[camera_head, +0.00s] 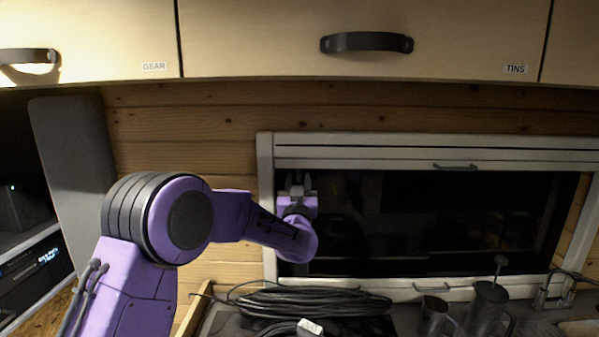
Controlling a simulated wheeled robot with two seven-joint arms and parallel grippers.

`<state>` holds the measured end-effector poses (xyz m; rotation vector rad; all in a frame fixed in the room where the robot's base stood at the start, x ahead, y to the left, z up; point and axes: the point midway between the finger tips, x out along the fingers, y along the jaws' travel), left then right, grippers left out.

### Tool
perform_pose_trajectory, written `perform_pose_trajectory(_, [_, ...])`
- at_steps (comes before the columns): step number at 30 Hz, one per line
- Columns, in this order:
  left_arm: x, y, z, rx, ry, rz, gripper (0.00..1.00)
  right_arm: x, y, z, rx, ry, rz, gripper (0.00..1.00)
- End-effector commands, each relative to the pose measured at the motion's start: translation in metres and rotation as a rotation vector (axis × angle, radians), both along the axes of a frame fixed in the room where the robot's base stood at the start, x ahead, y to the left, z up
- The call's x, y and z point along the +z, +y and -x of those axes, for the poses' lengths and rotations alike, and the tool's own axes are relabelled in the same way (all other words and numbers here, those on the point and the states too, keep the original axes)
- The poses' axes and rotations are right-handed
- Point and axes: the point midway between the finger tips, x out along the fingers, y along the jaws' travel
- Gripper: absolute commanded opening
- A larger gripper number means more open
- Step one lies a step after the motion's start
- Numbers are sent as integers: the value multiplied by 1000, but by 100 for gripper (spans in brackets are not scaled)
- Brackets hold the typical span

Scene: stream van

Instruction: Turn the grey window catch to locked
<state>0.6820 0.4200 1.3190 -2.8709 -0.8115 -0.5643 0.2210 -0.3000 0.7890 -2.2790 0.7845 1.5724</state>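The window (400,225) has a pale frame and a dark pane, below the overhead cabinets. My purple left arm reaches in from the left, and its gripper (297,187) is in front of the window's left end, with its fingers pointing away from me. A small grey shape shows at the fingers, but I cannot tell if it is the window catch or part of the gripper. I cannot make out the catch or its setting for sure. Whether the fingers are open or shut on something is unclear. My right gripper is out of view.
Thin dark handles sit on the window's upper rail (455,167) and lower rail (441,287). A black coiled cable (320,301) lies below the window. A dark mug (433,317), a French press (488,305) and a tap (560,287) stand at the lower right.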

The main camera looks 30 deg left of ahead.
Motion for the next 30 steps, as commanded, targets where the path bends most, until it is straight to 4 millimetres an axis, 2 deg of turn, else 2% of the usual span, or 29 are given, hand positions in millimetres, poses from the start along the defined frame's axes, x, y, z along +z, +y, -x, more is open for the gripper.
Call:
perform_pose_trajectory(3, [3,3,-6,0,0,0,39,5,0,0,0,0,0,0])
perform_pose_trajectory(10, [2,3,-7,-1,-1,-1,39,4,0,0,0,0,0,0])
perform_pose_trajectory(12, [2,3,-7,-1,-1,-1,17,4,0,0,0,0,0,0])
perform_pose_trajectory(14, [2,3,-7,-1,-1,-1,0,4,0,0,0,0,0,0])
perform_pose_trajectory(23, [2,3,-7,-1,-5,8,0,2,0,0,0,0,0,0])
perform_pose_trajectory(30, [0,2,-7,0,-52,83,0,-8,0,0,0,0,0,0])
